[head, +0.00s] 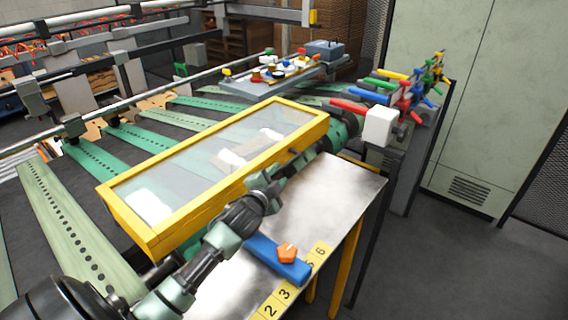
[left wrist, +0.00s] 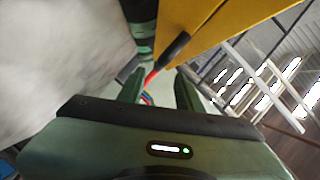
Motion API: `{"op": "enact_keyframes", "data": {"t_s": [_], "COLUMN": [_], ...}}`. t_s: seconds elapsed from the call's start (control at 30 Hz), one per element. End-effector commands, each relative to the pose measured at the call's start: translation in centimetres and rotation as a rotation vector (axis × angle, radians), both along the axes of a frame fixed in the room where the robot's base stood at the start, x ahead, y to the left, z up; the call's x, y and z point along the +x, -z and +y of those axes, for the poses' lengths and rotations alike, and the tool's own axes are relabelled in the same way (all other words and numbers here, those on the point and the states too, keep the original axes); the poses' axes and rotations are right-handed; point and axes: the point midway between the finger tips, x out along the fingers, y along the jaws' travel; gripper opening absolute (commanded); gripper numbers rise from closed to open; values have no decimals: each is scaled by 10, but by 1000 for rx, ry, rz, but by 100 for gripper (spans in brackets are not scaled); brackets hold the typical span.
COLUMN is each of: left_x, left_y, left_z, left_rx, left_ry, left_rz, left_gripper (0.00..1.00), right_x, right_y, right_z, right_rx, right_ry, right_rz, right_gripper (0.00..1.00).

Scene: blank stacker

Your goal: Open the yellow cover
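The yellow cover (head: 180,229) is a long yellow frame with a clear panel. It lies over the machine's belts in the middle of the head view and looks closed. In the left wrist view its yellow side (left wrist: 205,28) is at the top, with a dark rod-like piece beside it. My left gripper (head: 298,163) is at the front side of the cover, towards its right end. In the left wrist view its two fingers (left wrist: 160,92) stand apart, with no object clearly between them. I cannot tell whether they touch the cover.
A metal side table (head: 335,190) with a blue bar (head: 275,260), an orange knob (head: 287,252) and number labels is in front of the cover. Coloured handles (head: 425,85) and a white block (head: 381,125) are at the right. A grey cabinet (head: 440,80) stands behind.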

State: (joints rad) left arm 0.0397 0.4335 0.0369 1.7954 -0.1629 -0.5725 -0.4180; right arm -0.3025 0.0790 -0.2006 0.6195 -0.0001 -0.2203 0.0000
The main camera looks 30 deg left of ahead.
Motion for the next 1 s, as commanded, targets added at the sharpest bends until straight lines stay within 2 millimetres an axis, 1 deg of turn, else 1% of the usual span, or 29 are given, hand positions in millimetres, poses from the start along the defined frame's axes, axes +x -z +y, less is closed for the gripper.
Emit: {"op": "enact_keyframes", "data": {"t_s": [0.07,0.17,0.4,0.5,0.6,0.73,0.97,1.0], "left_x": [1,10,46,58,67,72,72,72], "left_y": [2,7,16,19,19,18,18,18], "left_z": [2,5,15,17,20,21,21,21], "left_rx": [-10,-13,-12,-12,-11,-11,-12,-12], "left_ry": [-2,-4,-4,-3,-3,-3,-3,-3], "left_rz": [-1,-3,-5,-4,-3,-2,-2,-2], "left_gripper": [35,35,35,35,35,35,35,27], "right_x": [0,0,0,0,1,2,2,2], "right_y": [2,10,37,45,50,52,51,51], "right_z": [-2,-4,-5,-5,-5,-3,2,3], "right_rx": [-2,-5,-6,-6,-6,-4,3,4], "right_ry": [0,-1,0,0,0,0,2,3], "right_rz": [1,1,1,0,-1,-2,-2,-3], "right_gripper": [36,36,36,36,36,36,36,36]}}
